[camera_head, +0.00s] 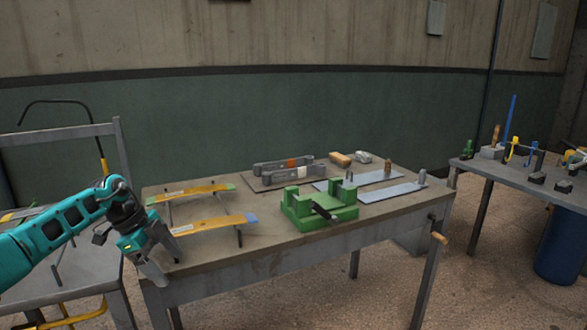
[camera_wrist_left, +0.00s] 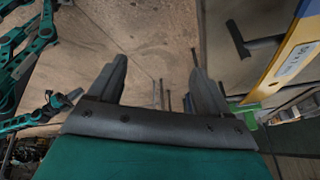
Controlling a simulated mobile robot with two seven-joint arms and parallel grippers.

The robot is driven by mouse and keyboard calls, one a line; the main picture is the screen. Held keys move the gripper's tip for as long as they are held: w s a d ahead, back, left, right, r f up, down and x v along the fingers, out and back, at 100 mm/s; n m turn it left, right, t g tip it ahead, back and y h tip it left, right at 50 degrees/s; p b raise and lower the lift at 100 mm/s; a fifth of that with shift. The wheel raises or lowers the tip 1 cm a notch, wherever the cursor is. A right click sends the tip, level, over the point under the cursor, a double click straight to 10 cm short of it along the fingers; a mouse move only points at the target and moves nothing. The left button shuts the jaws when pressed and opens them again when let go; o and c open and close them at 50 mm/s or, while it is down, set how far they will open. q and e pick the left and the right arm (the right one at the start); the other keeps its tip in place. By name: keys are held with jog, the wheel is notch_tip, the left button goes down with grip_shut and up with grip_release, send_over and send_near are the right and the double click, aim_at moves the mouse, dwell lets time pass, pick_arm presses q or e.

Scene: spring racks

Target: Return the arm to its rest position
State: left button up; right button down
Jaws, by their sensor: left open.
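My left arm (camera_head: 60,225) is teal with dark joints and comes in from the left in the head view. Its gripper (camera_head: 160,262) hangs at the near left corner of the workbench, fingers pointing down. In the left wrist view the two fingers of the gripper (camera_wrist_left: 155,85) stand apart with nothing between them. The nearest yellow spring with a blue end (camera_head: 215,225) lies on its rack just right of the gripper. It also shows at the upper right of the left wrist view (camera_wrist_left: 290,60). My right gripper is not seen in the head view.
The workbench (camera_head: 270,245) carries a second yellow spring (camera_head: 190,192), a green vise (camera_head: 320,208), grey bars on a dark plate (camera_head: 285,170) and pale plates (camera_head: 390,191). A side table (camera_head: 530,180) with tools stands right. Another table (camera_head: 85,275) stands left.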

pick_arm(q)
jog(key=s+d+f+t+h, duration=0.2)
jog(key=s+d+h, duration=0.15)
jog(key=d, duration=0.55)
jog(key=s+d+f+t+h, duration=0.2)
jog(key=d+f+h, duration=0.15)
jog(key=d, duration=0.55)
jog(key=s+d+f+t+h, duration=0.1)
jog(key=s+d+t+h, duration=0.2)
jog(key=d, duration=0.5)
jog(key=s+a+f+n+y, duration=0.4)
jog(key=s+n, duration=0.1)
jog(key=s, duration=0.2)
jog(key=s+a+f+n+t+y, duration=0.1)
jog(key=s+a+f+n+y, duration=0.3)
jog(key=s, duration=0.3)
jog(key=s+a+f+n+t+y, duration=0.1)
jog(key=s+a+f+n+y, duration=0.3)
jog(key=s+f+n, duration=0.1)
jog(key=shift+s+a+f+n+y, duration=0.2)
jog(key=shift+s+f+n+y, duration=0.15)
jog(key=shift+s+n, duration=0.65)
jog(key=shift+s, duration=0.2)
